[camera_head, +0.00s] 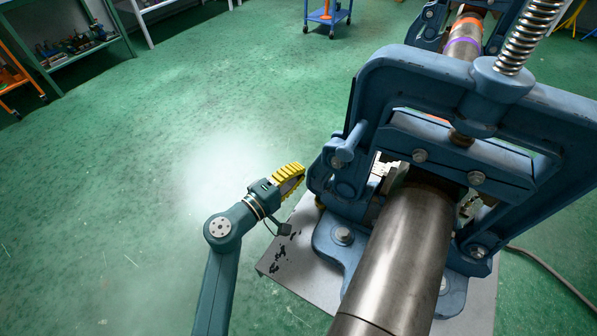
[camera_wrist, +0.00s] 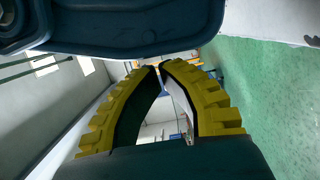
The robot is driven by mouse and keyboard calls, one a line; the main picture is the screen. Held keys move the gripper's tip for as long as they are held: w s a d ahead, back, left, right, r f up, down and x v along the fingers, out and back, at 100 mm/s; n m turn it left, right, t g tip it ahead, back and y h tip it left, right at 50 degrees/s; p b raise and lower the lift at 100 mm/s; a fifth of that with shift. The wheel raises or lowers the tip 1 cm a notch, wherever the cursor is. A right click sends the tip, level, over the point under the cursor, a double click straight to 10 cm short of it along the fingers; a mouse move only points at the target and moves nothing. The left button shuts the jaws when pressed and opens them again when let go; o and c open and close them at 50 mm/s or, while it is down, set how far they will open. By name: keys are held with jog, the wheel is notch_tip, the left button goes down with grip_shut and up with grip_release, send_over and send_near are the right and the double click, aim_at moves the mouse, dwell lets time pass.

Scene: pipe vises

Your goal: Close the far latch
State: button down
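The near blue pipe vise (camera_head: 400,70) stands on the right in the head view, around a thick grey pipe (camera_head: 405,250). A latch-like blue piece with a rounded knob (camera_head: 345,155) is on its left side. A second blue vise (camera_head: 428,22) stands farther back at the top, partly cut off; its latch cannot be made out. My gripper (camera_head: 300,170) has yellow ribbed fingers and is just left of the near vise, apparently a little apart from it. In the wrist view my gripper (camera_wrist: 158,66) has its fingertips together, with nothing seen between them.
A large blue part (camera_wrist: 120,30) fills the top of the wrist view close to the fingers. The near vise stands on a grey plate (camera_head: 285,255). The farther pipe has orange and purple bands (camera_head: 464,45). The green floor (camera_head: 130,180) to the left is clear.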

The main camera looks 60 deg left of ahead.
jog(key=s+p, duration=0.2)
jog(key=s, duration=0.9)
jog(key=shift+s+p, duration=0.3)
jog(key=shift+r, duration=0.1)
